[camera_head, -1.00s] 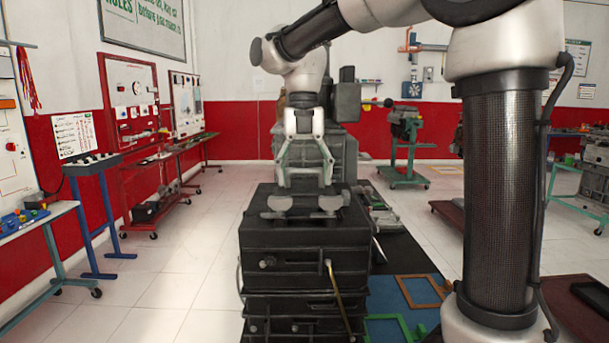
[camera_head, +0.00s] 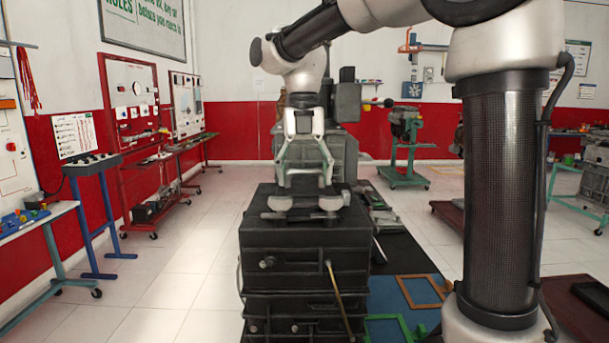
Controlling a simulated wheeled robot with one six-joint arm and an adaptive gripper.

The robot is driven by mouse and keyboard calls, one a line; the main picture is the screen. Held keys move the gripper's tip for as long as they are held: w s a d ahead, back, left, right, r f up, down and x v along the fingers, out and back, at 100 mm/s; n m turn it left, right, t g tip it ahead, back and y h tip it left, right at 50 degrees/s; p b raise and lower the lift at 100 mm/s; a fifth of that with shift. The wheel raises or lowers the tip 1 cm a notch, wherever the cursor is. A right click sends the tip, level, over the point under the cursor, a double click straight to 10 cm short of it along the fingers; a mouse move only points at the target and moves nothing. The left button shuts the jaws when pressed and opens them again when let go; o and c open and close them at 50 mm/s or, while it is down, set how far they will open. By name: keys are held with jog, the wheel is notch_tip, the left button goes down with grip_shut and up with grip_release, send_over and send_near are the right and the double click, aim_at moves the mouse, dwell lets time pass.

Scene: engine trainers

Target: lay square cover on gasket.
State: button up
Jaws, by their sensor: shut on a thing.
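My gripper (camera_head: 304,180) points straight down over the top of the dark block-shaped stand (camera_head: 304,240) in the middle of the view. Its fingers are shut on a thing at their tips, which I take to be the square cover. Its outline is small and hard to make out. Grey rounded pieces (camera_head: 331,203) show just below the fingers at the stand's top. I cannot tell whether they belong to the held thing or touch the stand. The gasket cannot be picked out clearly at the stand's top.
A grey engine-like unit (camera_head: 342,150) stands close behind my gripper. An orange frame (camera_head: 405,295) and a green frame (camera_head: 418,330) lie low at the right of the stand. Open tiled floor (camera_head: 185,270) lies to the left. A green engine stand (camera_head: 407,182) is farther back right.

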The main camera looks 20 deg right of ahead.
jog(key=shift+f, duration=0.75)
dwell(0.5)
jog(key=o, duration=2.1)
jog(key=shift+o, duration=0.2)
notch_tip(320, 180, up, 12)
jog(key=w, duration=0.1)
jog(key=shift+w+d, duration=0.2)
jog(key=shift+w, duration=0.15)
jog(key=shift+s+f, duration=0.1)
